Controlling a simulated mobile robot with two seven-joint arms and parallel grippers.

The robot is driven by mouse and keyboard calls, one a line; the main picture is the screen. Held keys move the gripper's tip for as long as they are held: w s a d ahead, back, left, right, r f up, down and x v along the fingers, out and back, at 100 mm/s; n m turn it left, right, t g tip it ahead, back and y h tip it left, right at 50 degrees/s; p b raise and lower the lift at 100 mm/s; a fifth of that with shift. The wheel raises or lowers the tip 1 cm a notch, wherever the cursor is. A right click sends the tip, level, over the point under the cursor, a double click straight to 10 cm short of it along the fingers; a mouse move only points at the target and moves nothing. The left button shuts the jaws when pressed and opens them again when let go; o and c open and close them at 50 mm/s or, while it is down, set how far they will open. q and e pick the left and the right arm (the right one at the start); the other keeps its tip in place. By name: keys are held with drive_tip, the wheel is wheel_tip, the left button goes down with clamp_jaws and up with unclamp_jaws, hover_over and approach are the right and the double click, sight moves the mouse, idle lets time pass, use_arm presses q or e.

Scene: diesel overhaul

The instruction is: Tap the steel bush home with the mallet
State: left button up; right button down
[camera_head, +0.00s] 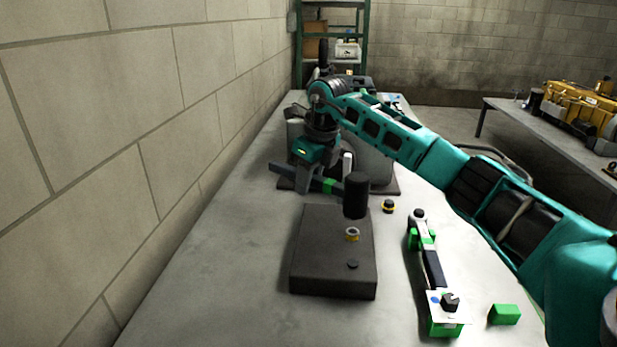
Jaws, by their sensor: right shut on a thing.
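My right gripper (322,180) is shut on the mallet's dark and green handle, above the bench behind the dark block. The mallet (356,196) has a black cylindrical head at the right end of its handle. The head hangs upright just above and behind the steel bush. The steel bush (352,235) is a small ring with a yellow band, standing on top of the dark block (318,260). How deep it sits I cannot tell. My left gripper is not in view.
A small yellow-banded black part (389,206) lies right of the block. A long green and black fixture (432,270) and a green block (504,314) lie at front right. Large grey housings stand behind the gripper. The bench (220,260) is clear at left, beside the wall.

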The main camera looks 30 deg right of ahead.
sight(305, 216)
drive_tip(key=shift+r, duration=0.15)
drive_tip(key=shift+p, duration=0.3)
drive_tip(key=shift+p, duration=0.3)
drive_tip(key=b+x, duration=0.1)
drive_tip(key=x, duration=0.1)
drive_tip(key=s+b+x, duration=0.1)
drive_tip(key=x, duration=0.1)
drive_tip(key=b+x, duration=0.1)
drive_tip(key=x, duration=0.1)
drive_tip(key=shift+s+d+f, duration=0.15)
drive_tip(key=shift+d+f, duration=0.05)
drive_tip(key=shift+f, duration=0.15)
drive_tip(key=p+v, duration=0.2)
drive_tip(key=w+p+v, duration=0.1)
drive_tip(key=p+v, duration=0.1)
drive_tip(key=shift+a+r, duration=0.1)
drive_tip(key=shift+r, duration=0.4)
